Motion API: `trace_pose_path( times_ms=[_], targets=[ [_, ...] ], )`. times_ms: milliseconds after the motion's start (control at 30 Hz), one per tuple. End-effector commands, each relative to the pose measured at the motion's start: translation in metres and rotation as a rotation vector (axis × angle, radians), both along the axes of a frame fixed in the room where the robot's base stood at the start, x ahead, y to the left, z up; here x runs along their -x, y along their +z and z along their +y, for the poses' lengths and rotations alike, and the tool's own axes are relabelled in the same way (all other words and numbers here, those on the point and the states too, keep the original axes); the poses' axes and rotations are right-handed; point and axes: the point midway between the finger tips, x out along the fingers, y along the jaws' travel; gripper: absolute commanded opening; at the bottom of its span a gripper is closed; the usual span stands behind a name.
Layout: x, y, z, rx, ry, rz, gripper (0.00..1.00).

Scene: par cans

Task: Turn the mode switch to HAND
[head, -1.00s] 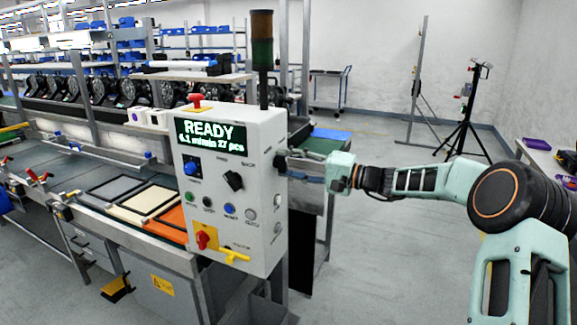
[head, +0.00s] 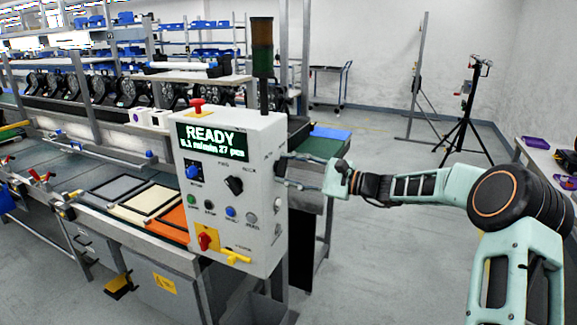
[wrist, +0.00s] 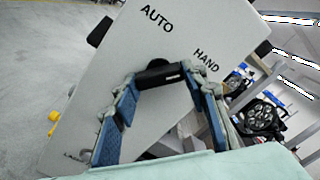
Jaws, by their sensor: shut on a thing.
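The mode switch is a black knob (wrist: 160,73) on the side of the grey control box (head: 245,185). In the wrist view the labels AUTO and HAND are printed beside it, AUTO above and HAND to its right. My gripper (wrist: 161,76) is shut on the knob, with one blue-padded finger at each end of it. In the head view my gripper (head: 287,166) reaches the box's right side from the right. The fingers hide part of the knob, and I cannot tell which label it points to.
A signal tower (head: 262,55) rises behind. The floor (head: 400,270) to the right is clear up to a tripod (head: 465,115).

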Motion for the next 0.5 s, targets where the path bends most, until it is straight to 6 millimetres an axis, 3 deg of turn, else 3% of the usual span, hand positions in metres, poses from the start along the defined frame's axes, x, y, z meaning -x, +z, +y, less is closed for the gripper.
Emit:
trace_pose_path(
  times_ms=[500],
  targets=[
    [0.0002,-0.0009,0.0000,-0.027,0.000,0.074,0.16]
  ],
)
